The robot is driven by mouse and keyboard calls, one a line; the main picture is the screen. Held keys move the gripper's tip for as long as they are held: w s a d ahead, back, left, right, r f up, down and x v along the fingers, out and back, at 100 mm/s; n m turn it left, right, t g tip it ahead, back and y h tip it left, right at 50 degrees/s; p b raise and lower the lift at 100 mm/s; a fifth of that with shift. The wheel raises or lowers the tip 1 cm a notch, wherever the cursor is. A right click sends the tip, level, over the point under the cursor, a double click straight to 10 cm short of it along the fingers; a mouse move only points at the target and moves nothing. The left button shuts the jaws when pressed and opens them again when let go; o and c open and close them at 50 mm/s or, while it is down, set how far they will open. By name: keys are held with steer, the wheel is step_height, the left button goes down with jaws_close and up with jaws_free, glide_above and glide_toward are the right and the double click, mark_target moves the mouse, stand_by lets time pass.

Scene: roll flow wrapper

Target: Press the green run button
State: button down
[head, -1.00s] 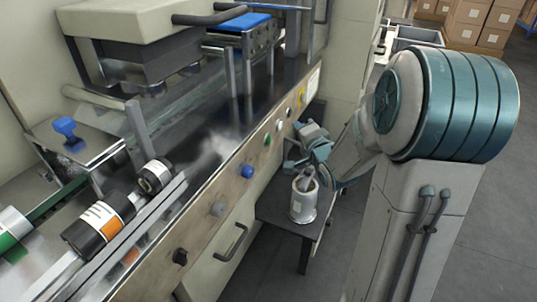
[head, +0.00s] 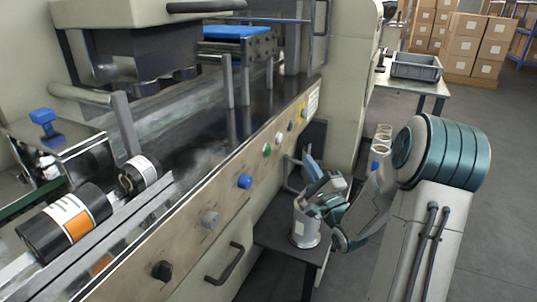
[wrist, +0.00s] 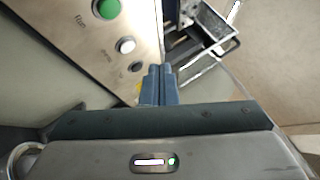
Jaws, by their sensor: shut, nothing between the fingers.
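The green run button (head: 267,150) is a round button on the slanted front panel (head: 222,200) of the wrapper.
The panel also bears a blue button (head: 245,181), a grey knob (head: 210,218) and a black knob (head: 162,270). A handle (head: 226,264) sticks out below. Open floor lies to the right.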

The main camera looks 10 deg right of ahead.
mark_target(268, 151)
steer(key=shift+a, duration=0.1)
steer(key=w+a, duration=0.5)
steer(key=a, duration=0.2)
steer(key=shift+w, duration=0.15)
steer(key=shift+b, duration=0.3)
stand_by(1.8)
steer(key=shift+w+a, duration=0.2)
steer(key=shift+a, duration=0.1)
